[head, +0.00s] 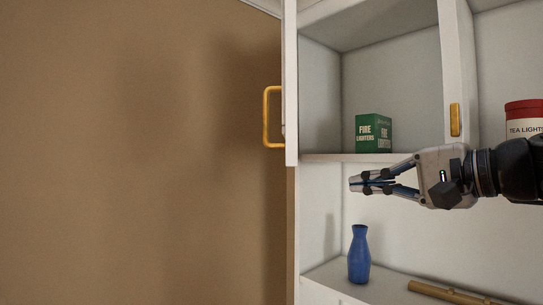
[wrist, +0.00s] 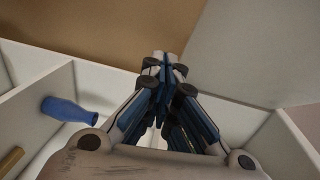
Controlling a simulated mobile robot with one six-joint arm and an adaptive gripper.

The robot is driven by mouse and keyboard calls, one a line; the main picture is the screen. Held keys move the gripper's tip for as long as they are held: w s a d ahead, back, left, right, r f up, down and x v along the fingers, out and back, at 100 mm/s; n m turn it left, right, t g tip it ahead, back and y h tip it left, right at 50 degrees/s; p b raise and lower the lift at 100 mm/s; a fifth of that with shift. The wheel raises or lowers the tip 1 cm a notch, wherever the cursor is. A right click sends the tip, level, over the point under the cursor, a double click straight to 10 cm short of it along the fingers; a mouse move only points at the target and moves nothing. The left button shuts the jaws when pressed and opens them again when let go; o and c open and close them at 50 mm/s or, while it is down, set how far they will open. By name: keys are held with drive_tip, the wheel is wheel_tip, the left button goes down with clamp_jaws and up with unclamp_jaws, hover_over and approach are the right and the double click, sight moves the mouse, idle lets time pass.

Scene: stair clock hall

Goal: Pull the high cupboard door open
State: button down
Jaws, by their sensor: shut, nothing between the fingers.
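The white high cupboard door (head: 291,85) stands open at the left of the cupboard, seen nearly edge-on in the head view. Its yellow bar handle (head: 267,117) sticks out to the left, in front of the brown wall. My gripper (head: 358,184) is shut and empty, pointing left, just below the upper shelf's front and right of the door. It touches neither door nor handle. In the wrist view my closed fingers (wrist: 165,62) point away toward the brown wall, with a pale flat panel (wrist: 255,50) at the upper right.
A green firelighters box (head: 373,133) stands on the upper shelf. A red-and-white tea lights tin (head: 524,120) is at the right. A second yellow handle (head: 455,120) sits on a white upright. A blue bottle (head: 359,255) and a wooden rod (head: 447,293) are below.

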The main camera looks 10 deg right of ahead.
wheel_tip(320, 180, up, 4)
drive_tip(key=s+d+t, duration=0.1)
drive_tip(key=d+t, duration=0.1)
drive_tip(key=d, duration=0.1)
drive_tip(key=w+a+p, duration=0.3)
drive_tip(key=w+a, duration=0.6)
drive_tip(key=a, duration=0.1)
drive_tip(key=shift+d, duration=0.1)
